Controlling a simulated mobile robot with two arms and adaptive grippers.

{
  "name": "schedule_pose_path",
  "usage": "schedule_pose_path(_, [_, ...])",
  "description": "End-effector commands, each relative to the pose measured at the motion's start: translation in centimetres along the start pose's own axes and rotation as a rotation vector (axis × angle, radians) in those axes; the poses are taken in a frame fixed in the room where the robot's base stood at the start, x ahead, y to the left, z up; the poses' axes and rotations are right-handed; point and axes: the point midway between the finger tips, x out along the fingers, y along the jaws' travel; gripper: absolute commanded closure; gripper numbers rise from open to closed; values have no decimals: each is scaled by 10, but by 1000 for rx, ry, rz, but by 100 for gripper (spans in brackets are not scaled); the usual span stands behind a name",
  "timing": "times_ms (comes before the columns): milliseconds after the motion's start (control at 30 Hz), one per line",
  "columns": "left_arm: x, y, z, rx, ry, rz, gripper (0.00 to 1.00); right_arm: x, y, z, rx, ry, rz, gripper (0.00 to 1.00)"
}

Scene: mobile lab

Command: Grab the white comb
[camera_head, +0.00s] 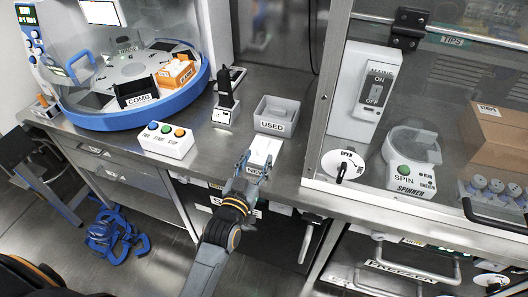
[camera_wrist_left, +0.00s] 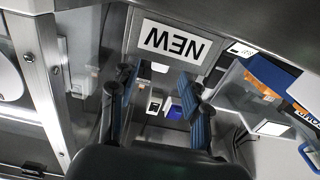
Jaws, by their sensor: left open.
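A white block-like thing (camera_head: 264,150) sits at the bench's front edge, with a label reading NEW partly behind my fingers. I cannot tell whether it is the white comb or its holder. My left gripper (camera_head: 255,166) is open at its near side, one finger toward each side. In the left wrist view, the open fingers (camera_wrist_left: 155,82) have nothing clearly between them. The upside-down NEW label (camera_wrist_left: 171,42) lies just beyond the tips. Small white pieces (camera_wrist_left: 154,103) show between and below the fingers, too small to identify. My right gripper is out of view.
A grey USED bin (camera_head: 277,115) stands just behind. A black pipette stand (camera_head: 226,100) and a three-button box (camera_head: 166,140) are left. The round chamber holds a black COMB box (camera_head: 137,98) and an orange rack (camera_head: 176,75). The glass cabinet with the spinner (camera_head: 408,160) is right.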

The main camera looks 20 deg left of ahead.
Motion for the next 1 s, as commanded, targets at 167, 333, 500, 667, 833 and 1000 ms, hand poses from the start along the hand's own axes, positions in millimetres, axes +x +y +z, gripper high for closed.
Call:
schedule_pose_path(167, [15,0,-1,0,1,0,53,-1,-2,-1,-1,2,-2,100])
schedule_pose_path(333, [43,0,0,0,1,0,53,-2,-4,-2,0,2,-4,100])
schedule_pose_path(500, [57,0,0,0,-1,0,53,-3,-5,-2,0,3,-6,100])
schedule_pose_path(667, [58,0,1,0,-2,0,53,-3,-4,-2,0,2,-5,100])
schedule_pose_path(833, [58,0,1,0,-1,0,73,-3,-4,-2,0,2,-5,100])
schedule_pose_path(1000, [58,0,1,0,-1,0,100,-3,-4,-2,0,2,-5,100])
